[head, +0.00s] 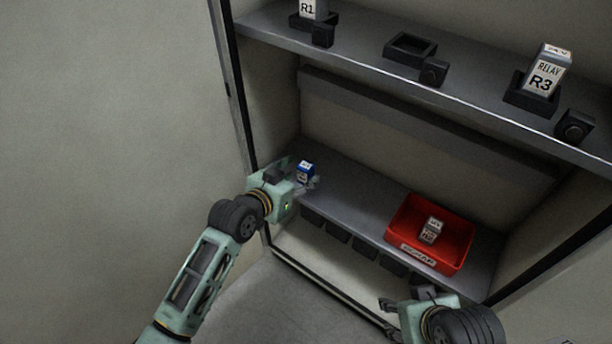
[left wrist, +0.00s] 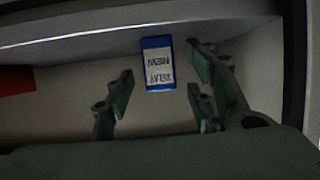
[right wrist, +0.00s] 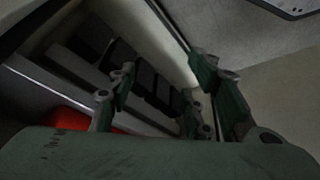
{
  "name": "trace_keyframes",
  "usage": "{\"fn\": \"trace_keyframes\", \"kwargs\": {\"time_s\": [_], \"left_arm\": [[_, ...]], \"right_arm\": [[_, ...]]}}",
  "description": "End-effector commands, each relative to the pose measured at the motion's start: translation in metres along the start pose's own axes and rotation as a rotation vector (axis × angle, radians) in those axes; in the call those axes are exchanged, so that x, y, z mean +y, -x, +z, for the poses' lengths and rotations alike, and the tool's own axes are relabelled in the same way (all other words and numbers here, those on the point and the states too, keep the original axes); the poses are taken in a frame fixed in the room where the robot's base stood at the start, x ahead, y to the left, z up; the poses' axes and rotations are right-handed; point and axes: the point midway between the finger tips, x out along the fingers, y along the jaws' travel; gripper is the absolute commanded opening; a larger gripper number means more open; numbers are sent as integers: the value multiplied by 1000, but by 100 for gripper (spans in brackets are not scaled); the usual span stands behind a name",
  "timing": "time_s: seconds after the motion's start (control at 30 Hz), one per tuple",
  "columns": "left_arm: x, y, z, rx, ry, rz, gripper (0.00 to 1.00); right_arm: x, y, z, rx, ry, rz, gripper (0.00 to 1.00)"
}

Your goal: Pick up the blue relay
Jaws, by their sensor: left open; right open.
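The blue relay (head: 305,171) is a small blue box with a white label at the left end of the lower shelf in the head view. In the left wrist view the blue relay (left wrist: 158,63) shows between and beyond the two fingers. My left gripper (head: 306,185) is at the relay in the head view; in the left wrist view its fingers (left wrist: 160,90) are open, apart on either side of it. Whether a finger touches it I cannot tell. My right gripper (head: 388,318) is open and empty at the lower right; its fingers (right wrist: 160,90) also show in the right wrist view.
A red bin (head: 455,243) holding a white relay (head: 431,230) stands on the lower shelf (head: 365,190). The upper shelf (head: 370,50) carries relays R1 (head: 313,9) and R3 (head: 545,72) in black holders, with an empty holder (head: 410,46) between. A wall flanks the left side.

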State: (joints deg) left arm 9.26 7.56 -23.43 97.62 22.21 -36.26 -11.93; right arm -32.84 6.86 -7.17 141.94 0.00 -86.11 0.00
Motion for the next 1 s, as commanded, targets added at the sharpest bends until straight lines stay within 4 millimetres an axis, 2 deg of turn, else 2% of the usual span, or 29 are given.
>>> {"fn": "trace_keyframes", "kwargs": {"time_s": [0.1,0.2,0.47,1.0], "left_arm": [[0,-9,0,1,0,-1,50],[0,-13,-1,1,-1,-1,50],[0,-14,-1,1,-2,-1,50],[0,-14,-1,1,-1,-1,4]], "right_arm": [[-2,-3,-20,80,3,-4,46],[-3,-3,-29,118,4,-6,46],[-4,-2,-33,133,4,-7,46],[-3,-2,-33,133,4,-6,46]]}}
